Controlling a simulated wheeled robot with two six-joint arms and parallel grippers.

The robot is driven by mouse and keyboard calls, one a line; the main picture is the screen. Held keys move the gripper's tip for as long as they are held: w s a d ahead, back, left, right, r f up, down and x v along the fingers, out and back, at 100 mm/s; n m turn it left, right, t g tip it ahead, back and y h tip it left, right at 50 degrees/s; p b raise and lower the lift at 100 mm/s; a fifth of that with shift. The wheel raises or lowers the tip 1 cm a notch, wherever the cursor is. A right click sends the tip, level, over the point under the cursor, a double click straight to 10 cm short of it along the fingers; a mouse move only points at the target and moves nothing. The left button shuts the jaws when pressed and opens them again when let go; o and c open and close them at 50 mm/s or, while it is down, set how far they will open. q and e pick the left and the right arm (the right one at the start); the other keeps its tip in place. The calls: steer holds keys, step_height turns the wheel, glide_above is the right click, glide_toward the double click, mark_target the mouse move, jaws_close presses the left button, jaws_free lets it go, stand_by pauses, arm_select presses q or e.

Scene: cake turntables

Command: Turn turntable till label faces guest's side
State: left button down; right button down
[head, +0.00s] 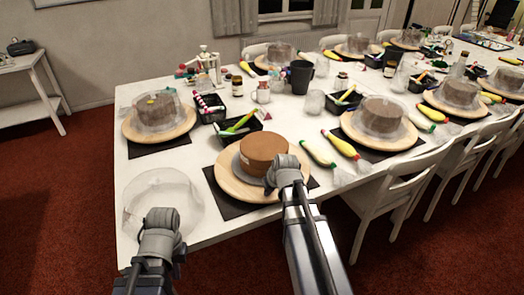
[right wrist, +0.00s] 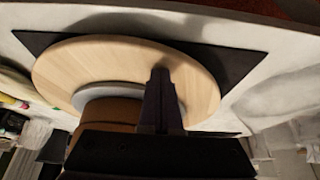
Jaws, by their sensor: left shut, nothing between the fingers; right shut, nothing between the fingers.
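The nearest turntable has a round wooden top (head: 233,186) on a black mat. A brown cake (head: 265,147) stands on it on a grey board, uncovered. My right gripper (head: 270,186) is shut and empty, pointing down at the turntable's near right part. In the right wrist view its shut fingers (right wrist: 162,82) reach over the wooden top (right wrist: 195,88), beside the cake (right wrist: 108,112); contact is unclear. My left gripper (head: 160,232) is shut and empty at the near left table edge, its fingertips mostly hidden by its wrist.
A clear dome (head: 165,190) sits on the white table just beyond my left gripper. Black trays (head: 237,125) and yellow-green piping bags (head: 318,152) lie near the turntable. Other turntables with covered cakes (head: 158,110) stand around; white chairs (head: 385,195) line the right side.

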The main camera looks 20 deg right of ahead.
steer(key=shift+s+d, duration=0.2)
steer(key=shift+d, duration=1.35)
steer(key=shift+s+d, duration=0.15)
steer(key=shift+d, duration=1.4)
steer(key=shift+r, duration=0.1)
step_height(320, 180, up, 3)
steer(key=p, duration=0.3)
steer(key=shift+f, duration=0.2)
steer(key=a, duration=1)
steer(key=shift+w, duration=0.25)
steer(key=w+a, duration=0.4)
steer(key=w, duration=0.1)
steer(key=w+a, duration=0.2)
steer(key=shift+w+a, duration=0.15)
steer(key=shift+w, duration=0.25)
